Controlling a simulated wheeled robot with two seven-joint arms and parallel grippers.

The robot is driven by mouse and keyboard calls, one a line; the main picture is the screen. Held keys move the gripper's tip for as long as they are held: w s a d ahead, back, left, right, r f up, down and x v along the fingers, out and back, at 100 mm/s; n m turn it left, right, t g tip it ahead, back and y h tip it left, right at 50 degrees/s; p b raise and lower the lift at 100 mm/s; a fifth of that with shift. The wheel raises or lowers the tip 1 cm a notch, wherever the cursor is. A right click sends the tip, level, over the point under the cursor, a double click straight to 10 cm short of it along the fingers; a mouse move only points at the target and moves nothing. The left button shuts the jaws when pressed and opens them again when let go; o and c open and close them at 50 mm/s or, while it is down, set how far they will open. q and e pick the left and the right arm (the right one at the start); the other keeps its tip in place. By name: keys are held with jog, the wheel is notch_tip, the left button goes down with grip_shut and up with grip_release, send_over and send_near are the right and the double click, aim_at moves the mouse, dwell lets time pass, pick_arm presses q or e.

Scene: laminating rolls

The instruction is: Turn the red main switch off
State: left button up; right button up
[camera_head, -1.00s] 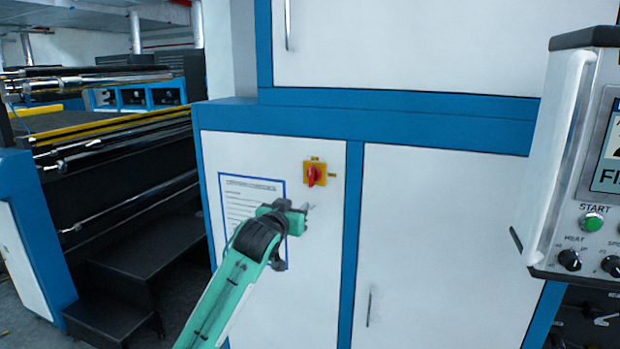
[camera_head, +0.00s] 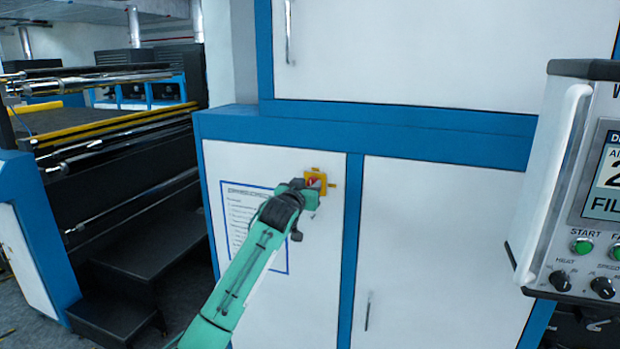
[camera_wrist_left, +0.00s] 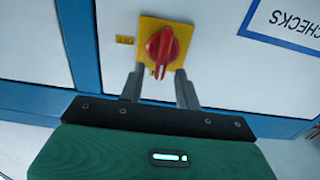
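The red main switch (camera_wrist_left: 162,46) is a rotary knob on a yellow plate (camera_wrist_left: 178,28), fixed to a white cabinet door. In the head view the yellow plate (camera_head: 316,176) shows just beyond my left gripper, which partly covers the switch. My left gripper (camera_wrist_left: 159,76) is open, its two grey fingers apart on either side of the knob's lower end. I cannot tell whether the fingertips touch the knob or the plate. In the wrist view the knob's handle is slightly tilted from the line between the fingers. My right gripper is not in view.
A blue-framed notice sheet (camera_head: 237,215) is on the same door, behind my left arm. A control panel (camera_head: 562,180) with a green START button stands at the right. Rollers and dark steps (camera_head: 125,265) are at the left. The right cabinet door (camera_head: 440,250) is clear.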

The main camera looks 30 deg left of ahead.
pick_arm(q)
jog(key=shift+x, duration=0.85)
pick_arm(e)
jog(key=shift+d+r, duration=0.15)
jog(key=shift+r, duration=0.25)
pick_arm(q)
grip_shut()
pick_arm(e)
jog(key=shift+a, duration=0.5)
